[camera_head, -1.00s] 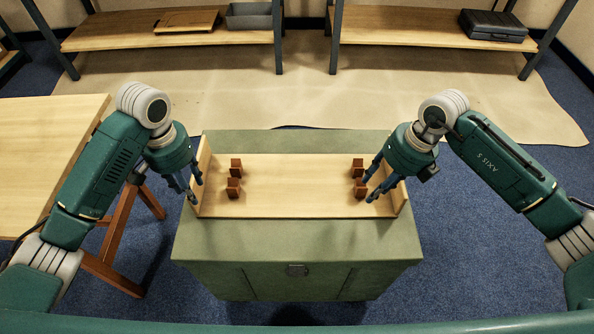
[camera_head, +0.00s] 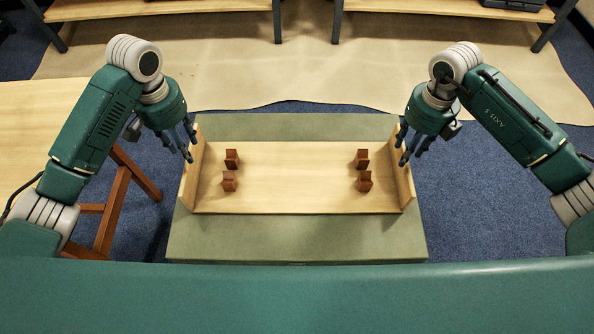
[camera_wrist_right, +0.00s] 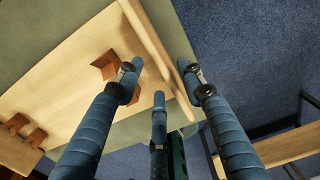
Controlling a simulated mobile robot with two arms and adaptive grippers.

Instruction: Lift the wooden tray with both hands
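The wooden tray (camera_head: 295,191) lies on a green-topped cabinet, with an upright wall at its left and right ends. It also shows in the right wrist view (camera_wrist_right: 70,105). Several brown blocks stand inside, such as one at the front left (camera_head: 229,181) and one at the front right (camera_head: 364,181). My left gripper (camera_head: 188,146) is open and empty beside the left end wall. My right gripper (camera_head: 410,148) is open and empty at the right end wall. In the right wrist view its fingers (camera_wrist_right: 160,80) spread to either side of that wall; contact cannot be told.
The cabinet top (camera_head: 295,238) has bare room in front of and behind the tray. A wooden table with red-brown trestle legs (camera_head: 112,205) stands at the left. Shelves (camera_head: 440,8) stand at the back beyond a beige floor sheet (camera_head: 300,75).

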